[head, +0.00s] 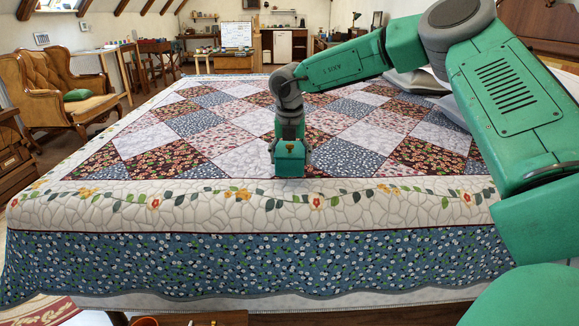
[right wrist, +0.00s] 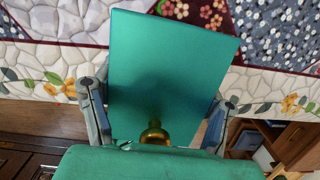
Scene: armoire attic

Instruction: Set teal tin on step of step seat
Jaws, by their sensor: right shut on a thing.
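My right gripper (head: 290,150) is shut on the teal tin (head: 290,164), above the near part of the quilted bed. In the right wrist view the tin (right wrist: 165,65) is a flat-sided teal box between my two fingers (right wrist: 156,98). A brass-coloured round part (right wrist: 154,133) shows near its lower edge, by my wrist. The tin looks upright in the head view. I cannot make out a step seat for sure in either view. My left gripper is not in view.
The wide bed with a patchwork quilt (head: 250,255) fills the middle. A tan tufted armchair (head: 68,85) with a green cushion stands at the left. Wooden furniture (right wrist: 295,145) shows at the lower right of the wrist view. A wooden edge (head: 190,319) lies at the bottom.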

